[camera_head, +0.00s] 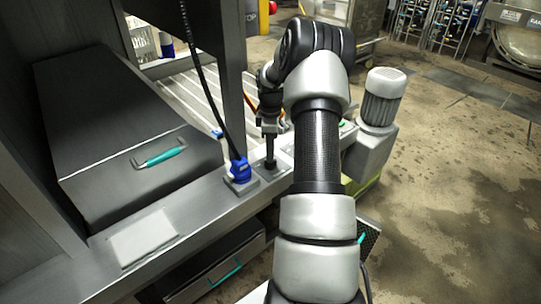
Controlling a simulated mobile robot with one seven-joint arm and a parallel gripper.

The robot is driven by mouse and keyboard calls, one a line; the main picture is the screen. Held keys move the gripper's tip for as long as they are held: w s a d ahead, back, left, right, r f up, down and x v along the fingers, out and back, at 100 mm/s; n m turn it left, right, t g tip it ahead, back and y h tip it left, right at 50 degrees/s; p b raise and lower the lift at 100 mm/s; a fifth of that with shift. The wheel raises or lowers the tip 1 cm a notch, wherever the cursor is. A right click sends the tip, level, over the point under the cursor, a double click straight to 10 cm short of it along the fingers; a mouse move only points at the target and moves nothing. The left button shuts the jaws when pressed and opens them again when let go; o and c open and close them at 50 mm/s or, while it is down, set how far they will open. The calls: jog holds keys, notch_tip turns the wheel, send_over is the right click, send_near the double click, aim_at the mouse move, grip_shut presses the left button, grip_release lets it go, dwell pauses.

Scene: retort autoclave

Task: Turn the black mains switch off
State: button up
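My arm reaches away from the camera and bends down at its far end to my gripper (269,150), which points down over the steel ledge. A narrow dark shape runs from the gripper down to a small grey plate (262,173) on the ledge. I cannot tell where the fingers end and where the black mains switch begins. The switch is not clearly visible as a separate thing. The fingers are too small and dark to tell whether they are open or shut, or whether they touch anything.
A blue plug (239,171) with a black cable stands just left of my gripper. A dark box with a teal handle (159,156) fills the left. A grey motor (381,97) stands to the right. A steel post (232,65) rises behind the plug. Open floor lies at right.

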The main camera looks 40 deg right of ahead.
notch_tip(320, 180, up, 15)
jog(key=p, duration=0.1)
jog(key=shift+f, duration=0.15)
dwell(0.4)
